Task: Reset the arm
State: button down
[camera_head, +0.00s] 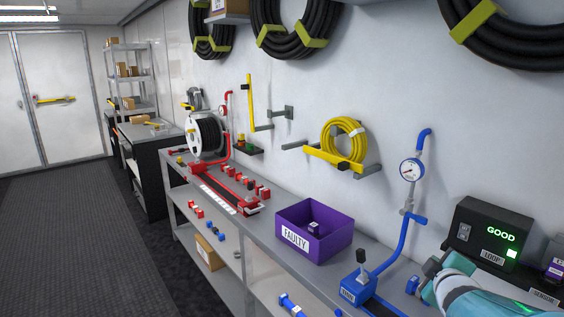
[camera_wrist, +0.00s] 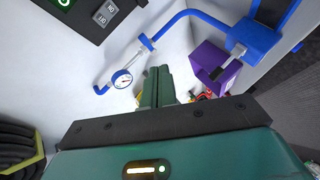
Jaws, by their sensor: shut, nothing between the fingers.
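My gripper (camera_wrist: 158,72) shows in the wrist view as two dark green fingers pressed together, with nothing between them. It points along the wall, with a blue pipe and its round gauge (camera_wrist: 122,79) to the left of the fingers and the purple bin (camera_wrist: 208,62) to their right. In the head view my teal and white arm reaches in at the bottom right, in front of the black box with the green GOOD display (camera_head: 493,232). The fingers are hard to make out there.
The grey bench holds the purple FAULTY bin (camera_head: 334,245) with a small dark part inside, a blue pump unit (camera_head: 358,290) and a red unit (camera_head: 222,190). A yellow hose coil (camera_head: 344,140) hangs on the wall. The floor at left (camera_head: 70,230) is clear.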

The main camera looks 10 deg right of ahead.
jog(key=s+a+m+g+y, duration=0.2)
jog(key=s+a, duration=0.2)
jog(key=a, duration=0.5)
jog(key=s+a+m+g+y, duration=0.2)
jog(key=s+a, duration=0.3)
jog(key=a, duration=0.5)
jog(key=s+a+m+g+y, duration=0.2)
jog(key=s+a, duration=0.3)
jog(key=a, duration=0.4)
jog(key=shift+a+f+m+g, duration=0.3)
jog(key=shift+f+m+g, duration=0.15)
jog(key=shift+m, duration=0.15)
jog(key=shift+w, duration=0.1)
